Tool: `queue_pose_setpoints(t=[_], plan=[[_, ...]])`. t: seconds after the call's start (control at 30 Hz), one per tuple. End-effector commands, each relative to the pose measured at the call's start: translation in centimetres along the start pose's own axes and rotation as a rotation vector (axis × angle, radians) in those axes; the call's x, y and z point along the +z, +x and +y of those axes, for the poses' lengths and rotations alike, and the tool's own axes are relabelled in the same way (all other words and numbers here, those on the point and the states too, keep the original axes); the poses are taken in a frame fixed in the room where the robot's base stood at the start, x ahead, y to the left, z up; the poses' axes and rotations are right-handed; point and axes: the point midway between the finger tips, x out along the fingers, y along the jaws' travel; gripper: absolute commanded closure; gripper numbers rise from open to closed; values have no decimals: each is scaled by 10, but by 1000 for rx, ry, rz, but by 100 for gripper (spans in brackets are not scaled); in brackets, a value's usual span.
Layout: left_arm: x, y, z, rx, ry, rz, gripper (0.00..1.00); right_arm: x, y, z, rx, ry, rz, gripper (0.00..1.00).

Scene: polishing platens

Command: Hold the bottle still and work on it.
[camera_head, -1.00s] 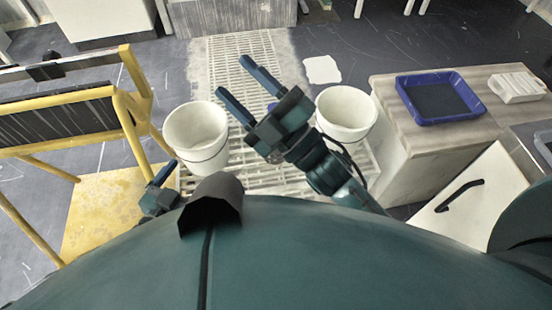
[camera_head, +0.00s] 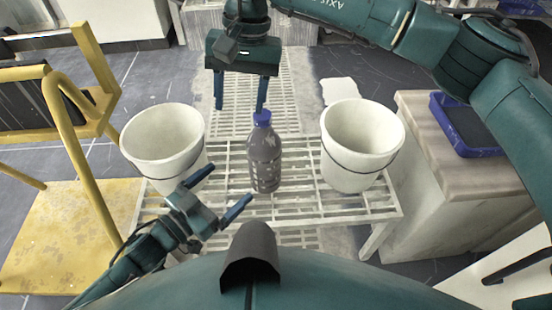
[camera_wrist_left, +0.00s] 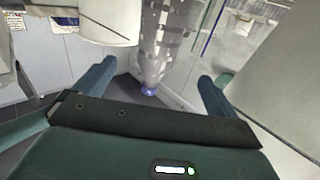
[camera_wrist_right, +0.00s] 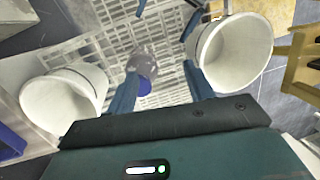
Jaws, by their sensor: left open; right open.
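The bottle (camera_head: 264,160) stands upright on the slatted white rack (camera_head: 300,197), between two white buckets. It is grey and see-through with a blue cap (camera_head: 262,118). My left gripper (camera_head: 224,190) is open and low, on the near left side of the bottle, apart from it. In the left wrist view the bottle (camera_wrist_left: 165,45) shows beyond the open fingers. My right gripper (camera_head: 240,105) is open and points down above and behind the bottle, one fingertip close to the cap. In the right wrist view the bottle (camera_wrist_right: 146,62) lies between the fingers' lines; contact cannot be told.
A white bucket (camera_head: 165,150) stands left of the bottle and another (camera_head: 362,148) right of it. A yellow frame (camera_head: 85,155) is at the left. A counter (camera_head: 425,130) with a blue tray (camera_head: 440,125) is at the right.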

Motion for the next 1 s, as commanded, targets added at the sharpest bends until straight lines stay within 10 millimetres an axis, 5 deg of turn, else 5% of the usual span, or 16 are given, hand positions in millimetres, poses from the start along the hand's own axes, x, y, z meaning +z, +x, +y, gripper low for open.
queue_pose_setpoints(t=[0.1, 0.33, 0.8, 1.0], plan=[[6, 1, 1, 7, -3, 3, 4, -22, -19, 18, 118, -42, 97, 48], [5, 17, 1, 10, -4, 8, 4, -28, -29, 26, 164, -57, 128, 48], [4, 104, 2, 10, -5, 7, 4, -28, -28, 25, 159, -56, 125, 48], [5, 127, 2, 9, -4, 5, 4, -28, -28, 25, 159, -56, 125, 48]])
